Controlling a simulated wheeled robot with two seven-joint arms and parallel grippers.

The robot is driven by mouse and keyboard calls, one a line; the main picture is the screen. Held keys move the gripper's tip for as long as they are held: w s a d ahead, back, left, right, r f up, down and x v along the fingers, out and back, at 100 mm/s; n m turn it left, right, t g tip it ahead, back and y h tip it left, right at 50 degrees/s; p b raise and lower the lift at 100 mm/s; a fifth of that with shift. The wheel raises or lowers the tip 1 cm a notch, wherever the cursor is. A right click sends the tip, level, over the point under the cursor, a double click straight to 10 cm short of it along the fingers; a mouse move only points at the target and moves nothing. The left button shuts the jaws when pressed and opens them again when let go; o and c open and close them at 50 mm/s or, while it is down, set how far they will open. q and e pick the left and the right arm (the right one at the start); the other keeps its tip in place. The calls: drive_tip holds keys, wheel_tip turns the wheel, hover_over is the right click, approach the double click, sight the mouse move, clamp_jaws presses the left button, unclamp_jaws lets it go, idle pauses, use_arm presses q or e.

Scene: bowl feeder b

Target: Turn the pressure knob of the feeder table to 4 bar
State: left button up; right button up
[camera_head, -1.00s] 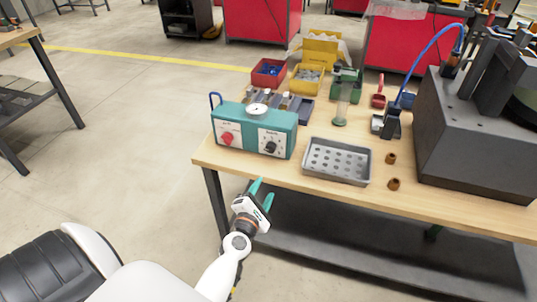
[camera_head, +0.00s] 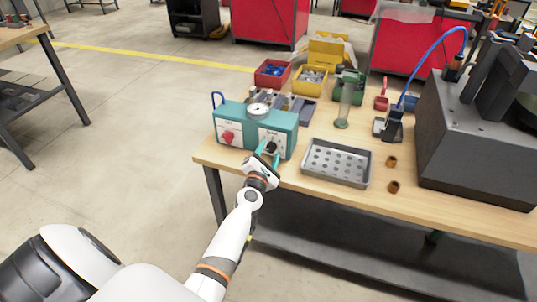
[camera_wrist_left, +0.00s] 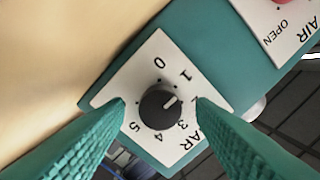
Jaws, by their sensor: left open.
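The teal feeder control box (camera_head: 229,114) stands at the table's left front corner. Its black pressure knob (camera_wrist_left: 158,108) sits on a white dial plate (camera_wrist_left: 150,75) marked 0 to 5, and also shows in the head view (camera_head: 271,147). The knob's white mark points to about the 2, which is partly hidden by a finger. My left gripper (camera_head: 268,154) is open in front of the knob. In the wrist view its teal fingers (camera_wrist_left: 160,100) lie on either side of the knob, with gaps to both sides.
A red knob (camera_head: 227,137) marked AIR is left of the dial, and a round gauge (camera_head: 258,109) tops the box. A grey perforated tray (camera_head: 337,163) lies to the right on the wooden table (camera_head: 300,183). Colored bins stand behind.

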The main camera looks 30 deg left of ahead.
use_arm(q)
drive_tip(key=c, duration=1)
